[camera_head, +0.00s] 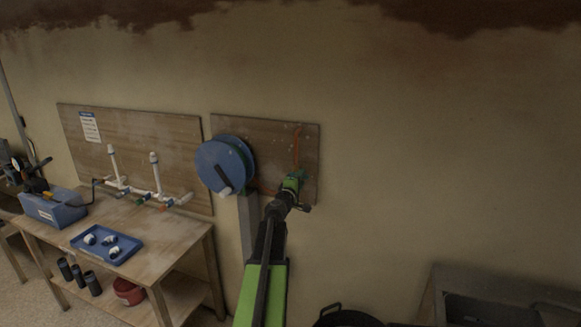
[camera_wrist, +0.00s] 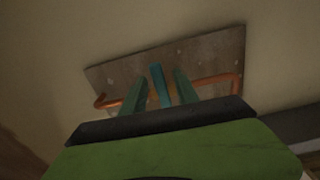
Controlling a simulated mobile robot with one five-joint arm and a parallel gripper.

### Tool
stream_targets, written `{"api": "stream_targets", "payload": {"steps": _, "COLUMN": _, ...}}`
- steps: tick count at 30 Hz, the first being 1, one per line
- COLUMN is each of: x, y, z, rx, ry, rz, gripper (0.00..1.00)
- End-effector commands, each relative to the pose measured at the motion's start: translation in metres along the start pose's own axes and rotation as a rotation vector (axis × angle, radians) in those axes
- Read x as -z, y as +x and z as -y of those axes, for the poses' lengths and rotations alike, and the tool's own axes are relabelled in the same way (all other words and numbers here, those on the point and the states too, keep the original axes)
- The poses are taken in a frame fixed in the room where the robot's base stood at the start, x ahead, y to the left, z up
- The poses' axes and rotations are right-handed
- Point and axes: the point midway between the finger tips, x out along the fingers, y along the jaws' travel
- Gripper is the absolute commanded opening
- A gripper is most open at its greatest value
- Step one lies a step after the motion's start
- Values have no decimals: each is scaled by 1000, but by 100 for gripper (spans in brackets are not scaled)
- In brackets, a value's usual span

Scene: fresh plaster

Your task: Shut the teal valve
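The teal valve handle (camera_wrist: 157,80) shows in the wrist view as an upright bar in front of a wooden board (camera_wrist: 205,62). It stands roughly across the copper pipe (camera_wrist: 218,81) behind it. My gripper (camera_wrist: 160,76) has its two green fingers on either side of the handle, with narrow gaps visible, so it looks open around it. I cannot tell the depth between fingertips and handle. In the head view my gripper (camera_head: 292,182) is at the lower right of the board (camera_head: 272,137), by the vertical copper pipe (camera_head: 296,146). There the handle is mostly hidden by the gripper.
A blue hose reel (camera_head: 219,164) is just left of my gripper. Further left a workbench (camera_head: 175,238) carries white pipework (camera_head: 157,180), a blue tray (camera_head: 91,257) and a blue box (camera_head: 50,212). The wall to the right is bare.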

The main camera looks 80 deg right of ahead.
Motion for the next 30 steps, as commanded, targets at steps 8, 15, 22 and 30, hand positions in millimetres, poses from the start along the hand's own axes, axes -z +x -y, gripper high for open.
{"api": "stream_targets", "payload": {"steps": 8, "x": -1, "y": -29, "z": 0, "rx": 0, "ry": -1, "rz": 1, "gripper": 36}}
{"api": "stream_targets", "payload": {"steps": 15, "x": -1, "y": -62, "z": 0, "rx": 0, "ry": -1, "rz": -1, "gripper": 36}}
{"api": "stream_targets", "payload": {"steps": 22, "x": -1, "y": -94, "z": 0, "rx": 0, "ry": -1, "rz": 0, "gripper": 36}}
{"api": "stream_targets", "payload": {"steps": 30, "x": -1, "y": -120, "z": 0, "rx": 0, "ry": -1, "rz": 0, "gripper": 36}}
